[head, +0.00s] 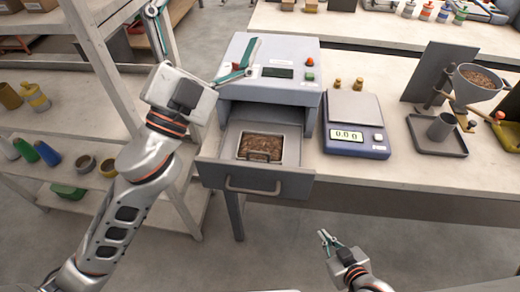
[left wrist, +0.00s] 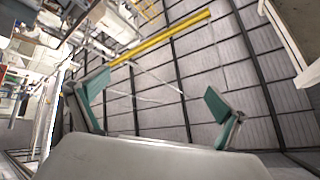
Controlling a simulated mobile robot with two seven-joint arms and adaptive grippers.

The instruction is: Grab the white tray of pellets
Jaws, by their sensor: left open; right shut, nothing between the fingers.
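The white tray (head: 262,133) of brown pellets sits inside the pulled-out grey drawer (head: 297,186) of the bench machine, with a small dark handle at its front edge. In the head view my left gripper (head: 204,25) is open and empty, above and left of the drawer, its fingers spread wide by the machine's left side. The left wrist view shows its two teal fingers (left wrist: 152,92) apart with nothing between them; the tray is not in that view. My right gripper (head: 328,238) is shut and empty, low in front of the bench, below and right of the drawer.
The machine (head: 266,70) stands over the drawer. A blue scale (head: 356,140) reading 0.0 g is to its right. Further right are a hopper (head: 478,85) of pellets and a grey cup (head: 441,127) on a dark tray. A shelf rack (head: 118,65) stands at left.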

